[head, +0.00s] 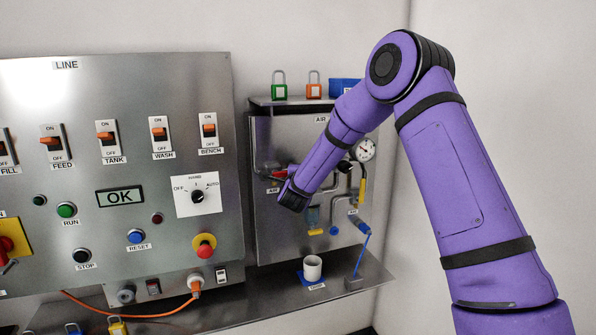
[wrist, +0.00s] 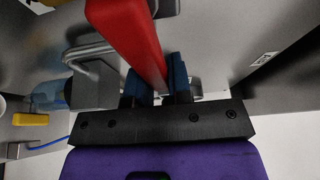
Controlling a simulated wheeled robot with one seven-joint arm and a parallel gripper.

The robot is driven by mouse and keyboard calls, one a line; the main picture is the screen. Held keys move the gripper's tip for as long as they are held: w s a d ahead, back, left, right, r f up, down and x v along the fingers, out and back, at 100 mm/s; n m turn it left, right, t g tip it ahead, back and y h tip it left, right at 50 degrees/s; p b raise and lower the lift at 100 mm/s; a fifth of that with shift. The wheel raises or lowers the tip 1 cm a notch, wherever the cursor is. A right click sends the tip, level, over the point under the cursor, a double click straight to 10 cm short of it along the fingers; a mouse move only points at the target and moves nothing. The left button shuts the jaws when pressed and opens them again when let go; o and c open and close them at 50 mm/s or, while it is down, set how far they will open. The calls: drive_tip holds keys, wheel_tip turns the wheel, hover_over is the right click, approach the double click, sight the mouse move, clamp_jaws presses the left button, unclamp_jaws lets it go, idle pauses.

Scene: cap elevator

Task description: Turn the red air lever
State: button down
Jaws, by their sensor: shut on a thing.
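The red air lever (wrist: 133,38) runs diagonally down through the upper middle of the wrist view. Its lower end lies between the two blue fingers of my gripper (wrist: 160,84), which are shut on it. In the head view a small part of the red lever (head: 279,174) shows on the metal air panel (head: 283,228), left of my forearm. My fingers are largely hidden behind the purple arm there.
The pressure gauge (head: 364,149) and grey pipes are right of my forearm. A white cup (head: 313,267) stands on the shelf below. Green (head: 279,90) and orange (head: 314,89) padlocks stand on top of the panel. The switch panel (head: 225,180) is close on the left.

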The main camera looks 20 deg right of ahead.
drive_tip(key=shift+f, duration=0.2)
idle(0.3)
drive_tip(key=c, duration=1)
unclamp_jaws()
drive_tip(key=shift+c, duration=0.2)
drive_tip(key=shift+s, duration=0.1)
drive_tip(key=v, duration=1)
drive_tip(key=shift+s, duration=0.35)
drive_tip(key=shift+a+r, duration=0.1)
